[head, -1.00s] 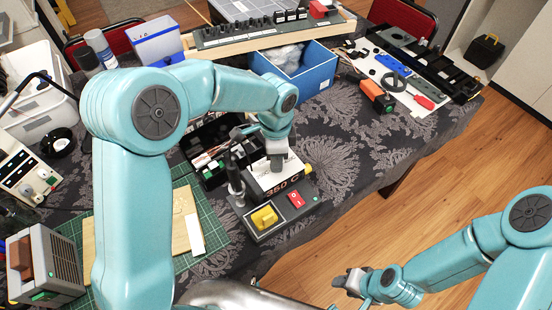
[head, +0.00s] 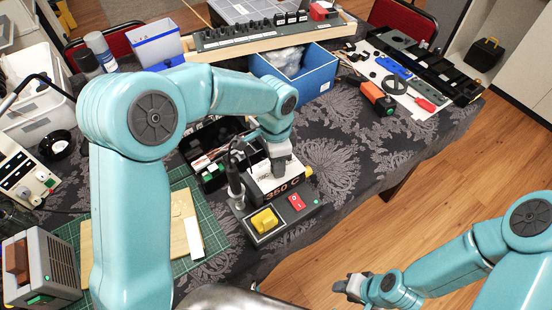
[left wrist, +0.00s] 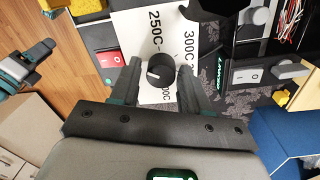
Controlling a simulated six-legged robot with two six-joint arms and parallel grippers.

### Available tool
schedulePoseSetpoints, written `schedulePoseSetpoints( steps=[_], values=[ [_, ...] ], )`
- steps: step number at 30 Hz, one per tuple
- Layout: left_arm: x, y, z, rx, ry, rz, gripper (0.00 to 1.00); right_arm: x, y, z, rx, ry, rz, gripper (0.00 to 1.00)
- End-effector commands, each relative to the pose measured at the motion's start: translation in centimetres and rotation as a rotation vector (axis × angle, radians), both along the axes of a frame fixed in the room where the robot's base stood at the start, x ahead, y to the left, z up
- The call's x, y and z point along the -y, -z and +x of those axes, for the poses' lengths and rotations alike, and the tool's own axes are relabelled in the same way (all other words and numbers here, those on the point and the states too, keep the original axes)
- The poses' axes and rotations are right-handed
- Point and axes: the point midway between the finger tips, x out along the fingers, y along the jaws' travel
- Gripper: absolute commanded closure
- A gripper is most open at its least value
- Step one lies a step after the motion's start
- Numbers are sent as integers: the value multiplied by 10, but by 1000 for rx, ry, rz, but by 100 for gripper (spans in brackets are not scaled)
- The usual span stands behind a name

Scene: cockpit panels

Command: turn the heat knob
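The heat knob (left wrist: 160,70) is a round black dial with a white pointer line, on a white plate with 250C and 300C markings in the left wrist view. My left gripper (left wrist: 158,70) is open, with one dark finger on each side of the knob and visible gaps. In the head view my left gripper (head: 280,162) is over the station's white dial plate (head: 266,184), marked 350 C, and hides the knob. My right gripper (head: 355,287) is low on the right, away from the station; its finger opening is unclear.
A red switch (head: 297,202) and a yellow sponge (head: 264,220) are on the station's near side. A dark iron in its holder (head: 235,180) stands left of the dial. A blue bin (head: 305,75) is behind.

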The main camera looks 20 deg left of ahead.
Motion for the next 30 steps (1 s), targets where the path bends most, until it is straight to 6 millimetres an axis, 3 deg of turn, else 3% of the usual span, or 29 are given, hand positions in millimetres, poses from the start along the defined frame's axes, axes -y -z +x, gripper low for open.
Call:
schedulePoseSetpoints(
  steps=[10,14,24,30],
  values=[
    [-1,-2,1,4,1,1,40,0,0,0,0,0,0,57],
    [-1,-16,3,9,0,1,40,0,0,0,0,0,0,57],
    [-2,-102,5,9,0,0,40,0,-3,0,0,0,0,57],
    [-3,-144,6,6,2,0,40,0,-6,0,0,0,0,57]
  ],
)
